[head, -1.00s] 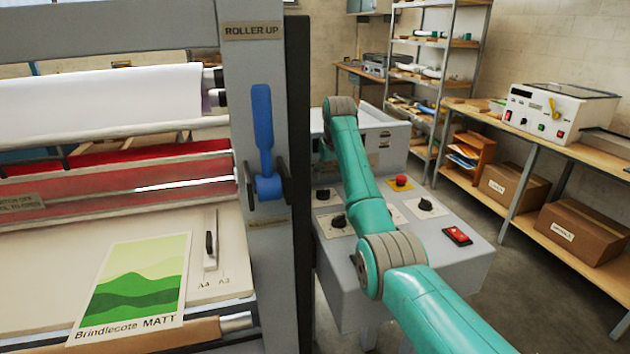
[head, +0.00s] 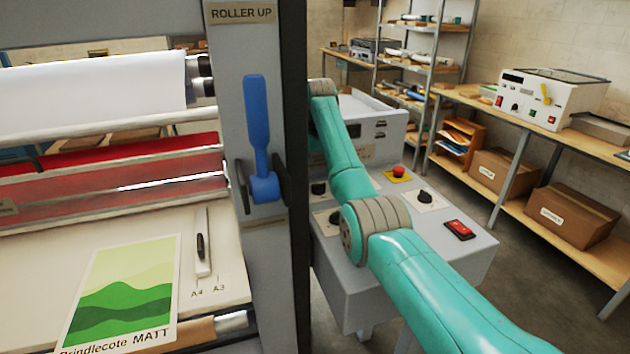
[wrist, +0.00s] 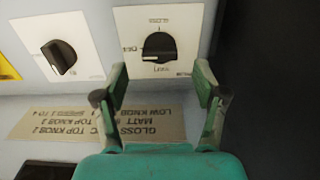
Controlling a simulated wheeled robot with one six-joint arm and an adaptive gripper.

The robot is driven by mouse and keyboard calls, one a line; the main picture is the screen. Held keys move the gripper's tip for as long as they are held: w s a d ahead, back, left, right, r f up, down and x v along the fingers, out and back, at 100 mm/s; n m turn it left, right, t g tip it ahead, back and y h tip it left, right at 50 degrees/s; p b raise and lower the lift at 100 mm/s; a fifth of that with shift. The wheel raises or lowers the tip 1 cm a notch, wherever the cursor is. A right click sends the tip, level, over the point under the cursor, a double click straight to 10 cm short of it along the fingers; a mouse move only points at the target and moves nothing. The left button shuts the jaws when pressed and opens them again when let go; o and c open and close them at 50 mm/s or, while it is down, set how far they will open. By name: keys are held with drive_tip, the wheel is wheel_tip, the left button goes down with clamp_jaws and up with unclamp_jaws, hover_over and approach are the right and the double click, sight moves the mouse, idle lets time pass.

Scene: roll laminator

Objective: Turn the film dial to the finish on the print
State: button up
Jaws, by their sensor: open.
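In the wrist view a black film dial (wrist: 160,47) sits on a white plate with GLOSS printed above it. Other labels beside and below it are hard to read, and I cannot tell exactly where it points. My gripper (wrist: 163,92) is open, its two fingers spread below and on either side of the dial, with nothing between them. I cannot tell whether they touch the plate. In the head view the gripper is hidden behind my arm and the machine's post. The print (head: 121,291), a green landscape sheet reading "Brindlecote MATT", lies on the feed table (head: 45,240).
Another black knob (wrist: 60,57) is left of the dial, above an upside-down instruction label (wrist: 98,122). The console also has a red button (head: 398,170), a knob (head: 425,196) and a red switch (head: 460,229). A blue lever (head: 257,125) is on the post.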

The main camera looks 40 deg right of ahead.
sight(318, 184)
drive_tip(key=shift+f, duration=1.8)
drive_tip(key=c, duration=1.1)
